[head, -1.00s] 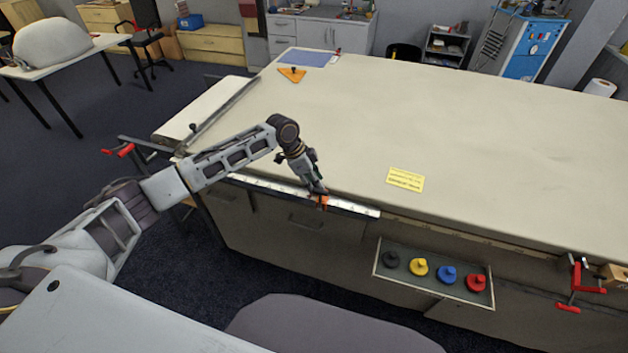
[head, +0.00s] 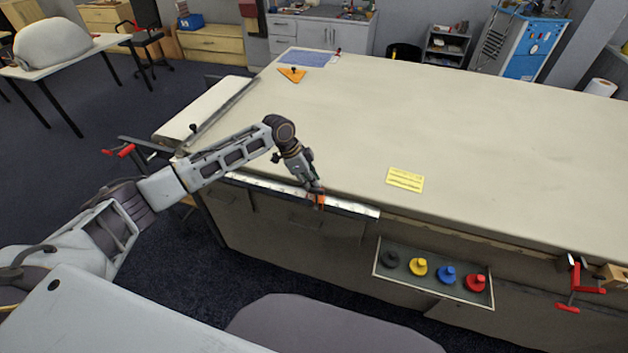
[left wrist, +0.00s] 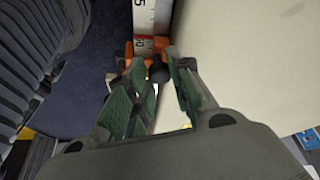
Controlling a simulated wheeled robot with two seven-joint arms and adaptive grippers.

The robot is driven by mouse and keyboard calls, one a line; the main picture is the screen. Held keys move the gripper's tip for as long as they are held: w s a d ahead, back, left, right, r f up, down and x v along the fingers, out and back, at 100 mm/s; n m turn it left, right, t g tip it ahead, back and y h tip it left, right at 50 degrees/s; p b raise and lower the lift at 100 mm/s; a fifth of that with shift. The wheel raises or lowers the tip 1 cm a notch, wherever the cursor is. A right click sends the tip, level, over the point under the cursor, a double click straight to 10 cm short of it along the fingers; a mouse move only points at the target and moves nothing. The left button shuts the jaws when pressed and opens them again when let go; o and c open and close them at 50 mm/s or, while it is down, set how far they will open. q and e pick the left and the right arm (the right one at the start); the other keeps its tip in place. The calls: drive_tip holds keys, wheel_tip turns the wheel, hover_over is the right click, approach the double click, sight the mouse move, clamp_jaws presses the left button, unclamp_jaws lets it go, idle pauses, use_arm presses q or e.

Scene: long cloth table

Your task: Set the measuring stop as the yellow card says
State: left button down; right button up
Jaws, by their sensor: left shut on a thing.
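The measuring stop (head: 320,199) is a small orange block on the metal rule (head: 356,208) along the table's front edge. In the left wrist view the orange stop (left wrist: 124,52) sits across the rule (left wrist: 144,18), with a black knob towards me. My left gripper (head: 314,189) is at the stop; in the left wrist view its green-padded fingers (left wrist: 158,85) are on either side of the black knob, shut on it. A yellow card (head: 405,179) lies flat on the table to the right; its writing is too small to read. My right gripper is not in view.
A shelf tray (head: 378,262) below the table edge holds black, yellow, blue and red knobbed pieces. A red clamp (head: 575,285) grips the right front edge. An orange triangle (head: 292,74) lies far left. The cloth table top (head: 450,130) is mostly clear.

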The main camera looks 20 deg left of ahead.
use_arm(q)
drive_tip(key=a+p, duration=0.1)
drive_tip(key=a, duration=0.9)
drive_tip(key=shift+w+a+p, duration=0.2)
drive_tip(key=shift+a+p, duration=0.15)
drive_tip(key=shift+p, duration=0.05)
drive_tip(key=a, duration=1.3)
drive_tip(key=shift+w+a+b, duration=0.15)
drive_tip(key=shift+w+b, duration=0.1)
drive_tip(key=shift+b, duration=0.1)
drive_tip(key=c, duration=1.5)
unclamp_jaws()
drive_tip(key=shift+c, duration=0.2)
drive_tip(key=shift+r, duration=0.15)
drive_tip(key=v, duration=1.1)
drive_tip(key=shift+r, duration=0.4)
